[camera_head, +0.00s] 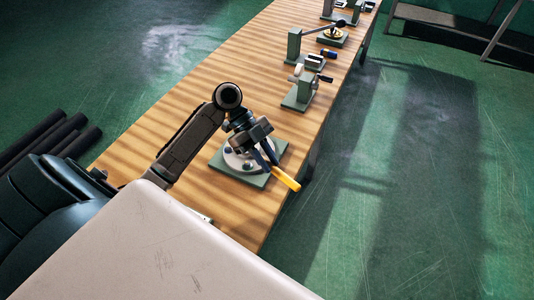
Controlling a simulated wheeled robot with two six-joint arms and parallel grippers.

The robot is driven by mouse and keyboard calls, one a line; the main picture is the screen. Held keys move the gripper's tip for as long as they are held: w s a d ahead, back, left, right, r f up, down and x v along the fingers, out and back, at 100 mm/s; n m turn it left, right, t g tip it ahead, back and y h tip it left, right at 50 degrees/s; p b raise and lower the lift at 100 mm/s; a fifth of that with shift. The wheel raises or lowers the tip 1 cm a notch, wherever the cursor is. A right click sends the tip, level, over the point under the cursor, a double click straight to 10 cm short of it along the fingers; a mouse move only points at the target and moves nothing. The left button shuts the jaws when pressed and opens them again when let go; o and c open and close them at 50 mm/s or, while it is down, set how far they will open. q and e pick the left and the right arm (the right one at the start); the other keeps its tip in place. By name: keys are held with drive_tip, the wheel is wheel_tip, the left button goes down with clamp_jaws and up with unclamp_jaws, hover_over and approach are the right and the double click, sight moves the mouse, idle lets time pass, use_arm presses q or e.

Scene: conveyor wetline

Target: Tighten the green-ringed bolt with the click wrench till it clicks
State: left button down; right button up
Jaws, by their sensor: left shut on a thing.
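My left arm comes in from the left and its gripper (267,152) is over the near bolt fixture. The gripper is shut on the click wrench, whose yellow-orange handle (286,179) points down to the right, past the fixture toward the bench's right edge. The fixture is a green square base plate (252,181) with a pale round flange (233,161) on it. Small dark bolt heads show on the flange. The gripper hides part of the flange, and I cannot tell which bolt has the green ring or whether the wrench head sits on a bolt. My right gripper is not in view.
The wooden bench (180,130) runs away to the upper right. Farther along it stand a small green fixture (299,96) and a lever fixture (333,38). Dark pipes (50,138) lie on the floor at left. A pale panel (160,250) fills the lower foreground.

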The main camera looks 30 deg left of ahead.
use_arm(q)
drive_tip(key=shift+f+b, duration=2.25)
drive_tip(key=shift+f, duration=0.4)
drive_tip(key=shift+f+b, duration=0.85)
drive_tip(key=shift+f, duration=0.1)
drive_tip(key=c, duration=2)
unclamp_jaws()
clamp_jaws()
drive_tip(key=shift+w, duration=0.15)
drive_tip(key=shift+w+n+t+p, duration=0.65)
drive_tip(key=shift+n+t, duration=0.25)
drive_tip(key=shift+n, duration=0.1)
